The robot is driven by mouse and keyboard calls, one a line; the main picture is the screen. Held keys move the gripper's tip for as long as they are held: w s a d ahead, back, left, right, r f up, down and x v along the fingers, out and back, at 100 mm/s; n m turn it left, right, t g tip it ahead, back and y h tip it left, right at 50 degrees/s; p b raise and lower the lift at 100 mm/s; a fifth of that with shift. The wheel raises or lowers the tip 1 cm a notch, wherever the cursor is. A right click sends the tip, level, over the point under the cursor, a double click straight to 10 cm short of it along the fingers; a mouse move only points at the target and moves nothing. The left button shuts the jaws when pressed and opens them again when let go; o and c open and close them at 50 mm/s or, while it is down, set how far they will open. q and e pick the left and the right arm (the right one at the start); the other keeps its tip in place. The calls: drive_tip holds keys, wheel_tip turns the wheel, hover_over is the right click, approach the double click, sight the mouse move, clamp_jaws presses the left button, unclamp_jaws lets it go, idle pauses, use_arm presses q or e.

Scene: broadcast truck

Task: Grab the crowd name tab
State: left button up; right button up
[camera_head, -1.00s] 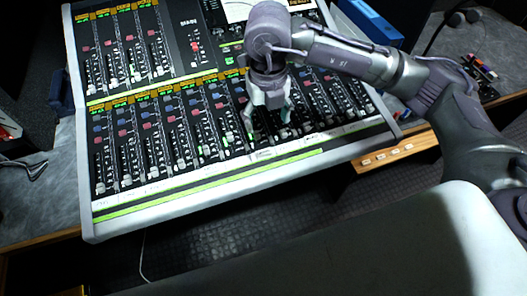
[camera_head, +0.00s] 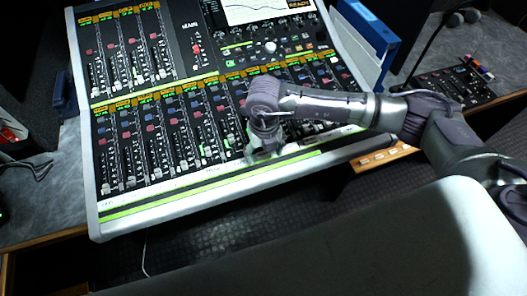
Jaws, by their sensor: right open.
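A large mixing console (camera_head: 200,190) fills the middle of the view, with rows of faders and coloured buttons. White label strips run along its front edge, but their writing is too small to read, so I cannot tell which tab says crowd. My right gripper (camera_head: 262,152) is low over the front edge of the console, near the lower fader row and the label strip. It points down and is seen from above, so its fingers are mostly hidden by the wrist. It is open, and nothing shows between the fingers. My left gripper is not in view.
A screen (camera_head: 262,8) is set in the console's back. A blue binder (camera_head: 368,22) stands at its right. A small panel with knobs (camera_head: 455,85) lies on the right desk. Dark floor lies in front.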

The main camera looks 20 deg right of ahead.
drive_tip(key=c, duration=0.9)
drive_tip(key=shift+c, duration=0.3)
